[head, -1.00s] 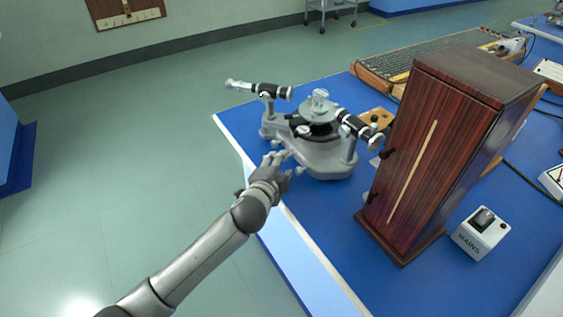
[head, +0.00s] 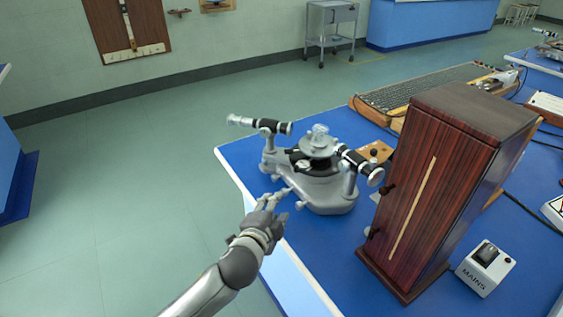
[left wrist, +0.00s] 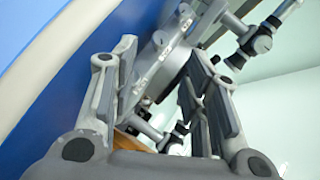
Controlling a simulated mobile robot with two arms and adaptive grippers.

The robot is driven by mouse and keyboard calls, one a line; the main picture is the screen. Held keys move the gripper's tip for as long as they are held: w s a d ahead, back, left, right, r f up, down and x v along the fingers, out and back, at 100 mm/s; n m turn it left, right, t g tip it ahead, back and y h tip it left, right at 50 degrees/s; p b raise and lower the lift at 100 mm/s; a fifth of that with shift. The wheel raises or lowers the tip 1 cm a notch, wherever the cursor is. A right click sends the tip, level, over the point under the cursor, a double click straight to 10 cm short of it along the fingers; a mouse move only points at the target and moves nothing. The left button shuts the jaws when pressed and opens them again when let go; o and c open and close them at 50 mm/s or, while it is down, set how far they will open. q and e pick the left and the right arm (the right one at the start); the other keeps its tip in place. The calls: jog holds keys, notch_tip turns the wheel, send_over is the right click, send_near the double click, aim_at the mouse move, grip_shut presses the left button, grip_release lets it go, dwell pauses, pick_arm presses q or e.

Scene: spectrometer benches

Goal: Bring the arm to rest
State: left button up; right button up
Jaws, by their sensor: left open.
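My left gripper (head: 277,201) is open and empty at the left edge of the blue bench, just in front of the grey spectrometer (head: 325,190). In the left wrist view its two fingers (left wrist: 165,95) stand apart with the spectrometer (left wrist: 166,70) seen beyond and between them. I cannot tell whether a fingertip touches the spectrometer's base. The spectrometer stands upright with one black-and-silver tube (head: 262,124) pointing left and another (head: 360,166) pointing right toward the wooden cabinet. My right gripper is not in view.
A tall dark wooden cabinet (head: 425,190) stands right of the spectrometer on the blue bench (head: 330,250). A white MAINS switch box (head: 485,268) sits to its right, and a long slatted instrument (head: 425,88) lies behind. Open floor (head: 120,200) lies left of the bench.

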pick_arm(q)
jog(key=shift+s+a+f, duration=0.15)
jog(key=shift+s+f, duration=0.1)
jog(key=shift+s, duration=0.05)
jog(key=s+a+f+n+g+y, duration=0.1)
jog(key=s+a+f+n+g, duration=0.3)
jog(key=s, duration=0.7)
jog(key=s+a+f+n+g+y, duration=0.1)
jog(key=s+a+f+n+g, duration=0.2)
jog(key=s+a+n, duration=0.55)
jog(key=s+a+f+n+g+y, duration=0.1)
jog(key=s+a+f+n+g, duration=0.2)
jog(key=s, duration=1)
notch_tip(320, 180, down, 26)
jog(key=s+d+m+g, duration=0.1)
jog(key=g, duration=0.1)
jog(key=s+a+f, duration=0.3)
jog(key=s+f, duration=1.3)
jog(key=s, duration=0.1)
jog(key=shift+f+g+p, duration=0.3)
jog(key=shift+g+p, duration=0.05)
jog(key=shift+g, duration=0.05)
